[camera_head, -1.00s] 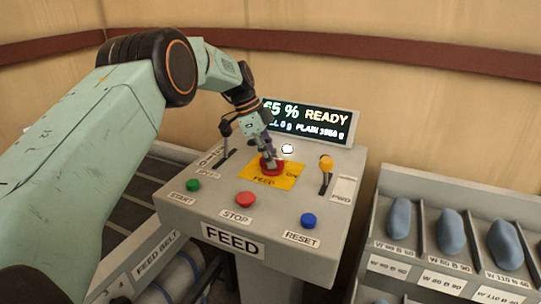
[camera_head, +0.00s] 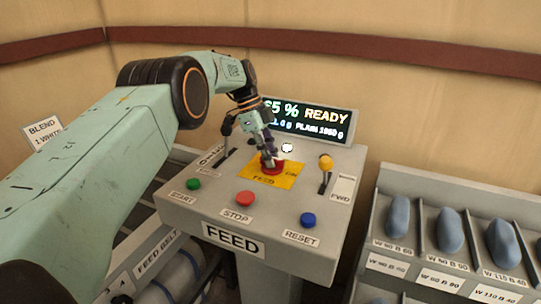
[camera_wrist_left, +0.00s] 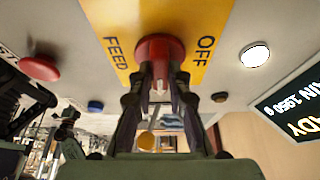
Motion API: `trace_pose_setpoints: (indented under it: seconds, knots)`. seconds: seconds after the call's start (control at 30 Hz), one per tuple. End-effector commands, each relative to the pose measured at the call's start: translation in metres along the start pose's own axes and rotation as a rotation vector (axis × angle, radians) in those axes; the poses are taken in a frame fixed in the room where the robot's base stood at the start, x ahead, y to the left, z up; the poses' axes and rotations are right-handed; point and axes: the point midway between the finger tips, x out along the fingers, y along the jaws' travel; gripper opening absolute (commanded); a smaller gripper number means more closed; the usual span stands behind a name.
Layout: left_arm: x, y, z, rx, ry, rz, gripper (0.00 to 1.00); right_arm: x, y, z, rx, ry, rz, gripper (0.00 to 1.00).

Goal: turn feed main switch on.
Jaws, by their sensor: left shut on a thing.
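The feed main switch is a red knob (camera_head: 272,167) on a yellow plate (camera_head: 288,182) on the FEED console's sloping top. In the left wrist view the red knob (camera_wrist_left: 160,50) lies between my fingertips, and the yellow plate (camera_wrist_left: 112,40) reads FEED and OFF. My left gripper (camera_head: 267,158) comes down on the knob from above and is shut on it; the fingers also show in the wrist view (camera_wrist_left: 158,82). The gripper partly hides the knob, and I cannot tell its exact angle. My right gripper is not in view.
The console also bears a green START button (camera_head: 194,184), a red STOP button (camera_head: 245,199), a blue RESET button (camera_head: 308,220), a black lever (camera_head: 226,130) and an orange-knobbed lever (camera_head: 326,163). The display (camera_head: 312,120) reads READY. A rack (camera_head: 380,215) of blue-grey pieces stands right.

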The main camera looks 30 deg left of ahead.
Motion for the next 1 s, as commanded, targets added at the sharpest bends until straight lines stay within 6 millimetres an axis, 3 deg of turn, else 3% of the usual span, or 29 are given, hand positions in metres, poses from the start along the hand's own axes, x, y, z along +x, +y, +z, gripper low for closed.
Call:
trace_pose_setpoints:
  seconds: [0.3,0.63,1.0]
  knots:
    - [-0.002,-0.001,0.000,0.001,-0.001,-0.005,0.40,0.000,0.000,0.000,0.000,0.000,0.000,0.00]
    - [-0.004,-0.001,0.000,0.001,-0.001,-0.004,0.40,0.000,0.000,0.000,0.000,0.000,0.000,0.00]
    - [-0.058,-0.001,0.001,0.001,-0.002,-0.006,0.40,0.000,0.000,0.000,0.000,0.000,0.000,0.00]
